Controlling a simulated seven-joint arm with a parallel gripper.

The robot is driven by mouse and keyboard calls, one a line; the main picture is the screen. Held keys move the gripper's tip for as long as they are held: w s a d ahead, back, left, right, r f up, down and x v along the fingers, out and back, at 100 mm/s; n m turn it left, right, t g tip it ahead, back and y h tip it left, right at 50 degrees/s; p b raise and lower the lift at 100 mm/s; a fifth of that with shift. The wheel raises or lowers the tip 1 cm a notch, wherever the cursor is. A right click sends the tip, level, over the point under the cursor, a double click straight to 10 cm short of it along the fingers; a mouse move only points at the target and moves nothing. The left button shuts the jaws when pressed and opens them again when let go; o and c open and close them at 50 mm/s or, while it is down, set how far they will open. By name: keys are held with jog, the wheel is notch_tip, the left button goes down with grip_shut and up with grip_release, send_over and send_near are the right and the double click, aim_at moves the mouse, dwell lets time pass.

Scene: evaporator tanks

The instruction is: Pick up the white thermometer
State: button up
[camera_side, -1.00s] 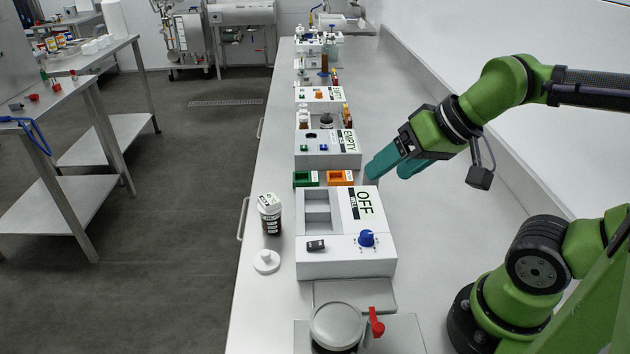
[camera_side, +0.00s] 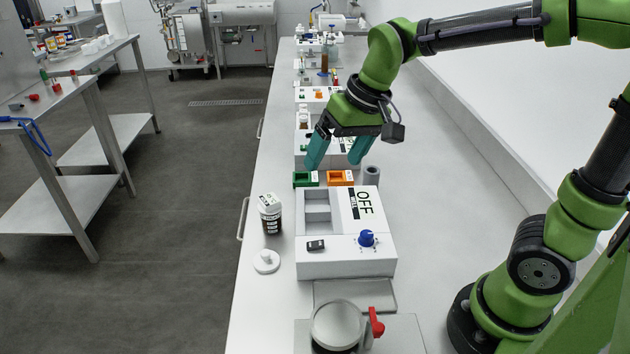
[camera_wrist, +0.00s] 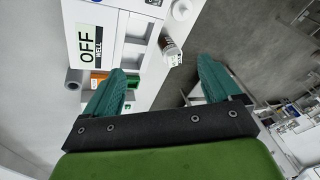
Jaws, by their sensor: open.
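I cannot make out a white thermometer in either view. My gripper (camera_side: 335,161) is open and empty. It hangs over the bench, its teal fingers pointing down just behind the green block (camera_side: 305,180) and the orange block (camera_side: 341,178) in the side view. In the wrist view the two fingers (camera_wrist: 161,70) are spread apart with nothing between them. The fingers and hand hide much of the white EMPTY box (camera_side: 313,157) behind.
A white OFF box (camera_side: 345,262) with a blue knob stands in front of the blocks. A grey cylinder (camera_side: 371,176) stands beside the orange block. A jar (camera_side: 270,216) and white cap (camera_side: 266,261) sit at left.

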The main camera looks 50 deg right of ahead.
aim_at(269, 199)
jog(key=w+a+f+g+h, duration=0.1)
jog(key=w+a+f+g, duration=0.1)
jog(key=w, duration=0.6)
jog(key=w+a+f+g+h, duration=0.1)
jog(key=w+g, duration=0.1)
jog(key=w, duration=0.7)
jog(key=f, duration=1)
jog(key=shift+s+a+f, duration=0.15)
jog(key=shift+s+f, duration=0.05)
jog(key=shift+s, duration=0.15)
jog(key=shift+s+f, duration=0.15)
jog(key=shift+f, duration=3.1)
jog(key=c, duration=1.2)
notch_tip(269, 199, up, 9)
jog(key=shift+r, duration=0.2)
jog(key=shift+f, duration=0.1)
jog(key=shift+d, duration=0.2)
